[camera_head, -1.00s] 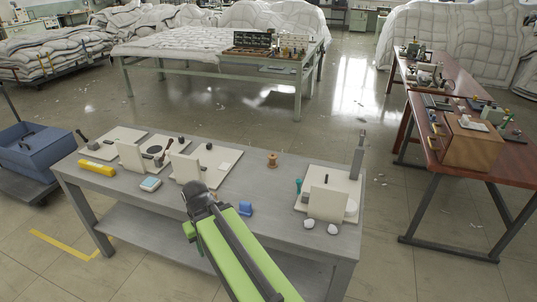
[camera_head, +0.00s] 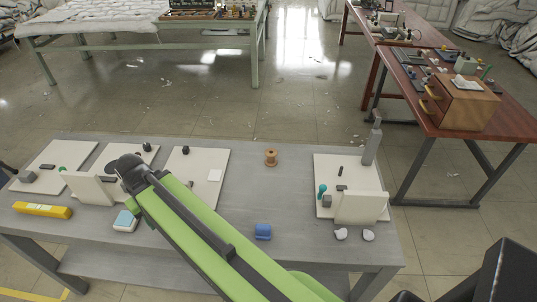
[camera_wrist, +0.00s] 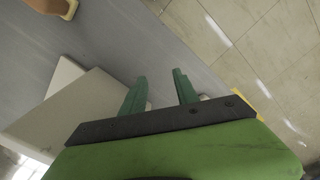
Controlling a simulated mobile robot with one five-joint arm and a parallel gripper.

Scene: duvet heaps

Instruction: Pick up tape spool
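A small brown, waisted spool (camera_head: 271,157) stands upright near the back edge of the grey table (camera_head: 235,190); I take it as the tape spool. In the head view my green arm crosses the table front left of the spool, and its fingertips do not show. In the wrist view my gripper (camera_wrist: 160,92) has two green fingers spread apart, with nothing held between them. The grey tabletop also shows there. A brown thing on a pale base (camera_wrist: 52,6) is cut off at the top left; I cannot tell whether it is the spool.
A blue object (camera_head: 263,231) lies near the table's front edge. White boards with upright cards (camera_head: 361,207) stand right and left. A bottle (camera_head: 372,142) is at the right board's back corner. The tabletop around the spool is clear.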

